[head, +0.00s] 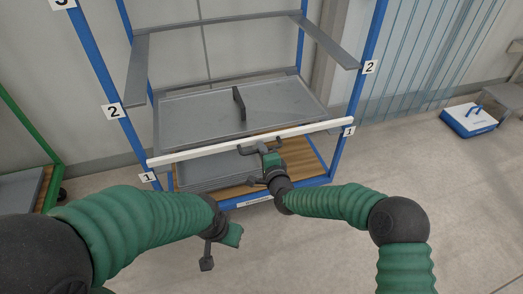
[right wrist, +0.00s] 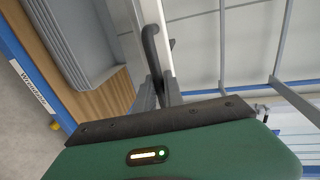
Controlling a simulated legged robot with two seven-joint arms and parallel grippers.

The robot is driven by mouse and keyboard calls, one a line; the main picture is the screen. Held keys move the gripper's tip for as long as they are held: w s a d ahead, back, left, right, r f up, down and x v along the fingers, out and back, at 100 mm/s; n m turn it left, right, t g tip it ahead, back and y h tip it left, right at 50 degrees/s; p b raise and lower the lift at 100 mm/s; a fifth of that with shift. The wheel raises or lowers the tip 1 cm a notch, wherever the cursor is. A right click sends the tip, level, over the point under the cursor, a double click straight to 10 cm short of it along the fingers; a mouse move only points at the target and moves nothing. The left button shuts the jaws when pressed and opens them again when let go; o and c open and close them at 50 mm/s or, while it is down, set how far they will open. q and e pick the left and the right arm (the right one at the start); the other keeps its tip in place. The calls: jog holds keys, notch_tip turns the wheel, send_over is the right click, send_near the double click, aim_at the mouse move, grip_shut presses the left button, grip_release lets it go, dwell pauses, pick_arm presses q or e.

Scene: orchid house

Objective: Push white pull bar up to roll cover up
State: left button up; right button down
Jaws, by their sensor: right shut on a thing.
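The white pull bar (head: 205,151) runs across the front of a blue-framed rack, at the labels marked 1, its right end a little higher in the picture. A dark handle (right wrist: 149,45) sticks out from the bar. My right gripper (head: 264,150) is at the bar's middle, shut on this handle. In the right wrist view, the fingers (right wrist: 160,95) close around the handle beside the white bar (right wrist: 153,22). My left gripper (head: 220,248) hangs low in front of the rack, apart from the bar; its jaw opening is unclear. I cannot make out the cover itself.
The rack's blue posts (head: 103,78) carry labels 2 higher up. A grey tray (head: 190,105) with an upright dark plate is behind the bar; a ribbed grey tray (head: 205,174) sits on the wooden lower shelf (head: 302,160). A blue-and-white box (head: 468,120) stands right. Floor in front is clear.

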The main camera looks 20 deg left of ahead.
jog(key=shift+s+a+f, duration=0.15)
jog(key=shift+s, duration=0.1)
notch_tip(320, 180, up, 91)
jog(key=p, duration=6.1)
jog(key=shift+w, duration=0.2)
jog(key=c, duration=1.8)
grip_release()
jog(key=o, duration=0.3)
jog(key=shift+w, duration=0.1)
jog(key=shift+o, duration=0.2)
jog(key=shift+f, duration=0.1)
